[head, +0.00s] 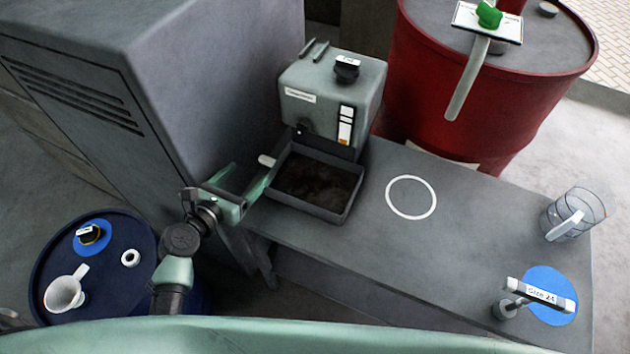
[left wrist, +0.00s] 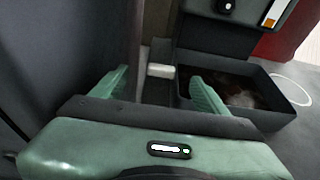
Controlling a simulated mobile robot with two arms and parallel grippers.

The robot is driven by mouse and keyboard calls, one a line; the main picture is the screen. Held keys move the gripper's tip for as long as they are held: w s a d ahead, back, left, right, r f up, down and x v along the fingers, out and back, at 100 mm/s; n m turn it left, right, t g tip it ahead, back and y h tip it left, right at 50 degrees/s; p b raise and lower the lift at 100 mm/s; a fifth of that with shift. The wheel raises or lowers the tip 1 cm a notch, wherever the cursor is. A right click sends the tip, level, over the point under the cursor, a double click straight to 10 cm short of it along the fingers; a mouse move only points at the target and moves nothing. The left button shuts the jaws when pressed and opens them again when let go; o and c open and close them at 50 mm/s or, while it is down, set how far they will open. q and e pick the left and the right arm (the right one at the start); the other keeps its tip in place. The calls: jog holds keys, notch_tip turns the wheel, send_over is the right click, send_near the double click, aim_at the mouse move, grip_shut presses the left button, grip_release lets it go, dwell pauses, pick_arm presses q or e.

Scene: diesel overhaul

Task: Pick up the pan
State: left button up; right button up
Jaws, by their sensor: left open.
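The pan is a dark grey rectangular tray (head: 332,212) with dark brown contents. It sits on the grey bench below the front of a grey-green machine, and it also shows in the left wrist view (left wrist: 283,121). Its short pale handle (head: 266,160) sticks out at its left side. My left gripper (head: 248,172) is open and empty at the pan's left, close to the handle. In the left wrist view the handle (left wrist: 160,71) appears between the two green fingertips, seemingly just beyond them. I cannot tell whether a finger touches the pan. My right gripper is not in view.
The machine (head: 330,90) stands behind the pan. A tall grey cabinet (head: 190,110) is close at the left of my gripper. A red drum (head: 440,90) stands at the back right. The bench has a white ring (head: 411,197), a clear jug (head: 572,215) and bare room between.

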aim_at(265, 162)
pick_arm(q)
jog(key=x, duration=0.8)
jog(key=shift+w+d+f, duration=0.15)
jog(key=shift+d+f, duration=0.25)
jog(key=shift+f, duration=0.05)
grip_shut()
